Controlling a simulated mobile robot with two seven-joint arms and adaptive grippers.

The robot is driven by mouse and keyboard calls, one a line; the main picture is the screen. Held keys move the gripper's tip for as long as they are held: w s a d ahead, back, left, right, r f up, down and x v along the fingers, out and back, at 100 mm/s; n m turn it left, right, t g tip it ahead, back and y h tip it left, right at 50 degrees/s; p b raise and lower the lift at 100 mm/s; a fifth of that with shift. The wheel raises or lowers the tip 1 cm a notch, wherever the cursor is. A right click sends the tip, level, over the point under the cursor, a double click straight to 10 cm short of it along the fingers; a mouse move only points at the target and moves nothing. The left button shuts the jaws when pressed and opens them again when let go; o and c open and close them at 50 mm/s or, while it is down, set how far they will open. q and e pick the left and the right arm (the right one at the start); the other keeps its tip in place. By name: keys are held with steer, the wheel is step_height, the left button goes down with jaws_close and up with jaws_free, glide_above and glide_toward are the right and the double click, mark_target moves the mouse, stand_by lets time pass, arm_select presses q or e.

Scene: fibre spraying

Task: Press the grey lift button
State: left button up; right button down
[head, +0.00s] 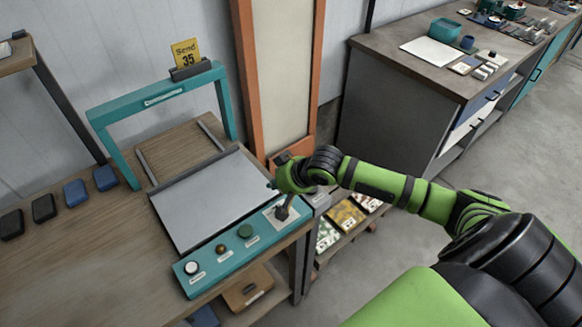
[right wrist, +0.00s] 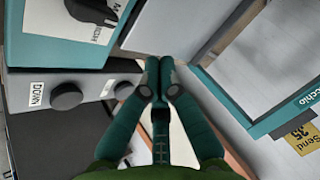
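A grey control box (right wrist: 30,95) shows in the right wrist view, with a dark round button (right wrist: 66,96) beside a "DOWN" label. A second dark round button (right wrist: 123,90) sits to its right; its label is not readable. In the head view the box (head: 318,200) is at the bench's right front corner, its buttons hidden. My right gripper (right wrist: 158,62) has its two fingers together with nothing between them. Its fingertips are to the right of both buttons in the wrist view, apart from them. In the head view it hovers above the bench's right edge (head: 273,185). My left gripper is not in view.
A teal panel (head: 208,275) with white, amber and green buttons and a black selector knob (head: 284,211) lies along the bench front. A grey plate (head: 215,200) and a teal frame (head: 112,107) with a yellow "Send 35" card (head: 186,53) stand behind.

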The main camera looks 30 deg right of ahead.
steer(key=w+d+r+m, duration=0.2)
steer(key=w+d+r, duration=0.1)
steer(key=d, duration=0.2)
steer(key=w+d+r+m+t+h, duration=0.1)
steer(key=w+d+r+m, duration=0.1)
steer(key=d+r, duration=0.1)
steer(key=shift+w+d+r+t, duration=0.3)
steer(key=shift+w+d, duration=0.1)
steer(key=shift+d, duration=0.45)
steer(key=shift+f, duration=0.1)
step_height(320, 180, down, 7)
steer(key=b, duration=0.8)
steer(key=shift+f+b, duration=0.3)
steer(key=shift+f, duration=0.55)
